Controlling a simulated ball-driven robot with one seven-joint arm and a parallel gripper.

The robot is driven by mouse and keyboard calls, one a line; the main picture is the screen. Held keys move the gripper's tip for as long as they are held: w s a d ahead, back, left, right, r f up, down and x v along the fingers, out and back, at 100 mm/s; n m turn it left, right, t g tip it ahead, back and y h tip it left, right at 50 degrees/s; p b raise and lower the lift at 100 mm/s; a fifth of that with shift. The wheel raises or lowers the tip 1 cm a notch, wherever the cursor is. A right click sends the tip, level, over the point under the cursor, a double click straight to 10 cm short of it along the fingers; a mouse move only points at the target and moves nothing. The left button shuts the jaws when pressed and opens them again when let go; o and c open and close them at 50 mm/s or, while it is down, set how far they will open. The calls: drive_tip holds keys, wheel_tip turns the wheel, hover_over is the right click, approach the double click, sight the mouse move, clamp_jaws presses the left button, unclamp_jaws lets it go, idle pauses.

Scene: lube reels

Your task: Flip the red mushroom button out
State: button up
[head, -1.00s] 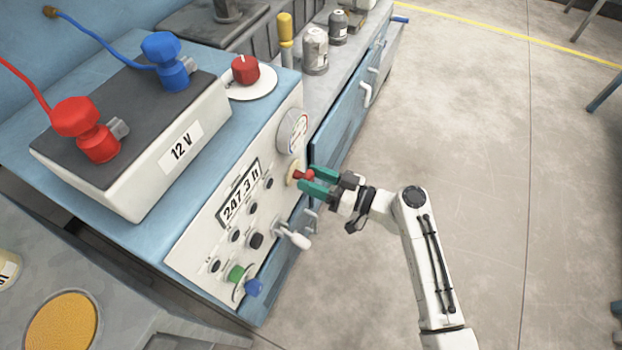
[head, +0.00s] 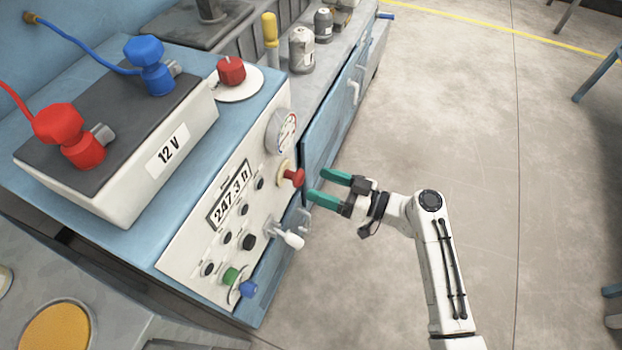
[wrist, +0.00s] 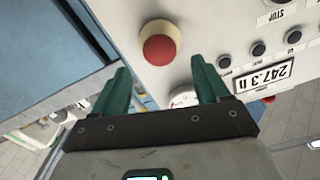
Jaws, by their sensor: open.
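The red mushroom button (head: 293,177) sticks out from the cream front panel (head: 200,262) on a pale yellow collar, below the round gauge. In the wrist view the red button (wrist: 159,49) shows face-on in its ring, beyond the fingertips and between their lines. My gripper (head: 322,185) has two green fingers spread apart and empty. It stands just to the right of the button in the head view, with a gap between fingertips and button. The wrist view shows the gripper (wrist: 163,78) open with nothing between its fingers.
A white lever (head: 288,238), a green knob (head: 231,275) and a blue knob (head: 248,289) stick out of the panel below the button. A red rotary knob (head: 231,70) and a 12 V box (head: 125,190) sit on top.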

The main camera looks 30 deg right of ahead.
drive_tip(key=v, duration=0.6)
drive_tip(key=shift+s, duration=0.15)
drive_tip(key=shift+d, duration=0.1)
